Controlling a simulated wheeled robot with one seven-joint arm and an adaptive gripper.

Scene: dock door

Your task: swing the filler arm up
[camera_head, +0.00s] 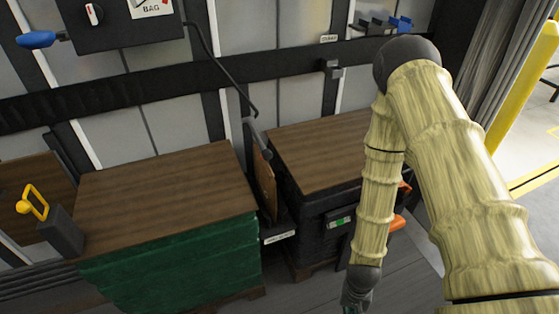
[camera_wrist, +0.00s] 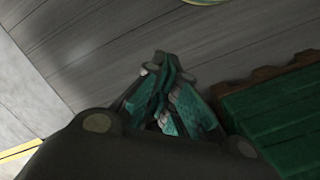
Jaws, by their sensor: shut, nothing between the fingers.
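I cannot tell for certain which part is the filler arm. A thin black hose or arm (camera_head: 215,62) curves from the dark control box marked "BAG" (camera_head: 125,22) down to the gap between two loads. A brown upright bag or board (camera_head: 264,185) stands in that gap, with a grey bar (camera_head: 252,137) at its top. My gripper (camera_wrist: 167,65) is shut and empty in the wrist view, pointing over the grey floor.
A green-sided load with a wooden top (camera_head: 165,190) stands left, a black-wrapped load (camera_head: 320,150) right. A yellow handle (camera_head: 33,203) is far left, a blue handle (camera_head: 36,40) above. Orange parts (camera_head: 397,222) lie behind my arm. A yellow post (camera_head: 525,85) stands right.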

